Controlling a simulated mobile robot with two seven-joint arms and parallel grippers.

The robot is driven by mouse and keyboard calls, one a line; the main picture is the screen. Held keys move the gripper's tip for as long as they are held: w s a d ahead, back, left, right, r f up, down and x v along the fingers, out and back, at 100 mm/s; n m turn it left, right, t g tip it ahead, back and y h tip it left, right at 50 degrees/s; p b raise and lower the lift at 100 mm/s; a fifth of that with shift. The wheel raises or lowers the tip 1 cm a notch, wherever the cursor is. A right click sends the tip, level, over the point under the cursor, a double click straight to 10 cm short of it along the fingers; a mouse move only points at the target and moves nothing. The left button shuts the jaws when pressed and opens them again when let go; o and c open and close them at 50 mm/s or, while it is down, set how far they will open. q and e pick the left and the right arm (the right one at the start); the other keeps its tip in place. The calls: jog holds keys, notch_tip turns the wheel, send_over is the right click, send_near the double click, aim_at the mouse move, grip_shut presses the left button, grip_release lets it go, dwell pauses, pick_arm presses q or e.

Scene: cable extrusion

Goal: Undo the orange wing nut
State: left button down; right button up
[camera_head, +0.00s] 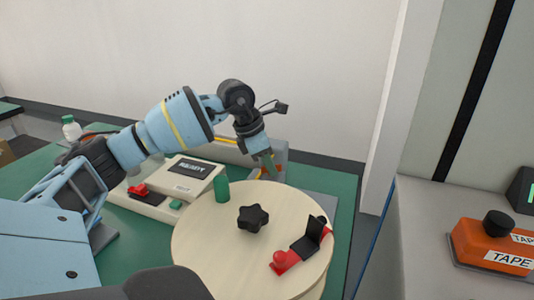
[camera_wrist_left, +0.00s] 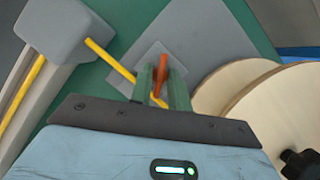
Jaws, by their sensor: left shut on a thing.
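The orange wing nut (camera_wrist_left: 162,76) stands on a grey square plate (camera_wrist_left: 150,54) in the left wrist view. My left gripper (camera_wrist_left: 160,86) has its green fingers on either side of the wing nut and is shut on it. In the head view my left gripper (camera_head: 270,163) reaches down behind the wooden reel, and the nut is not clearly seen there. A yellow cable (camera_wrist_left: 108,60) runs from a grey block (camera_wrist_left: 66,30) to beneath the fingers. My right gripper is not in view.
The round wooden reel (camera_head: 205,245) carries a black star knob (camera_head: 252,218) and stands close to the left gripper. A box marked READY (camera_head: 188,187) is at left, and an orange tape dispenser (camera_head: 480,240) is at right.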

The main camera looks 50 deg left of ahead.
pick_arm(q)
jog(key=shift+r+n+y+p, duration=0.25)
jog(key=shift+n+p, duration=0.35)
jog(key=shift+n, duration=0.3)
jog(key=n+y+p, duration=0.1)
jog(key=n, duration=0.1)
jog(key=shift+d+n+t+p, duration=0.15)
jog(key=shift+n+t+p, duration=0.15)
jog(key=shift+n, duration=0.1)
jog(key=shift+n+y+p, duration=0.45)
jog(key=shift+n, duration=0.45)
jog(key=n+y+p, duration=0.1)
jog(key=n, duration=0.2)
jog(key=shift+d+f, duration=0.1)
jog(key=shift+n+y+p, duration=0.4)
jog(key=shift+n+p, duration=0.05)
jog(key=shift+n, duration=0.85)
jog(key=c, duration=1.3)
grip_release()
jog(key=shift+f, duration=0.1)
